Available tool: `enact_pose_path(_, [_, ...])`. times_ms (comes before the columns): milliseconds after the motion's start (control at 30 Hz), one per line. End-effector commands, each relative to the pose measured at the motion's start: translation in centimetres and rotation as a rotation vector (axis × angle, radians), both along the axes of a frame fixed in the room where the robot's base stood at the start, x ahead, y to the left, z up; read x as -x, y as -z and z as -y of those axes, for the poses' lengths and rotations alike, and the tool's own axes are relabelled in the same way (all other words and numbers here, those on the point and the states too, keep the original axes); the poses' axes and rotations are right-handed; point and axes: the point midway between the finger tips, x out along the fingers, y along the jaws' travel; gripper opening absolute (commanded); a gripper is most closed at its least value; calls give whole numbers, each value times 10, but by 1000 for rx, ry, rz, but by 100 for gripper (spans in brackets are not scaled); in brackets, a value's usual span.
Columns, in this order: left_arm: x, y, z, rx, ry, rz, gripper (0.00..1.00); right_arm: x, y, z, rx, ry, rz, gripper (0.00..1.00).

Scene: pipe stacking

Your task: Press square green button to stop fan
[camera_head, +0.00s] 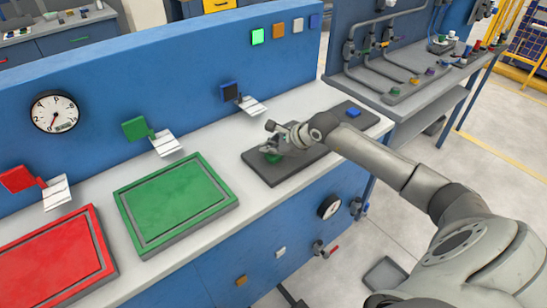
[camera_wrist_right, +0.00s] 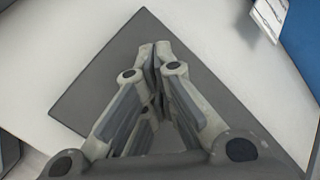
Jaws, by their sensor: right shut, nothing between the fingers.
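A green button (camera_head: 272,157) shows partly on a dark grey plate (camera_head: 290,172) on the bench in the head view; its outline is too covered to tell the shape. My right gripper (camera_head: 271,146) is over it, shut and empty, pointing down; I cannot tell whether the fingertips touch the button. In the right wrist view the closed fingers (camera_wrist_right: 155,62) are over the grey plate (camera_wrist_right: 110,75), and the green button is hidden. A bright green square (camera_head: 257,37) is on the blue back wall. No fan is clearly visible. My left gripper is not in view.
A blue button (camera_head: 353,113) sits at the plate's right end. A green tray (camera_head: 127,218) and a red tray (camera_head: 104,245) lie to the left. Orange, white and blue squares line the wall beside the green one.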

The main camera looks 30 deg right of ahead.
Motion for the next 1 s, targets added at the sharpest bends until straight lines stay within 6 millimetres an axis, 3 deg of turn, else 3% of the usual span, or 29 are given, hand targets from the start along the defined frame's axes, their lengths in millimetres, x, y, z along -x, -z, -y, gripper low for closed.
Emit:
enact_pose_path(500, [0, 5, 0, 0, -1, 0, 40, 0, 4, 0, 0, 0, -1, 0])
enact_pose_path(1000, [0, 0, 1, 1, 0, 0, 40, 0, -9, 0, 0, 0, -1, 0])
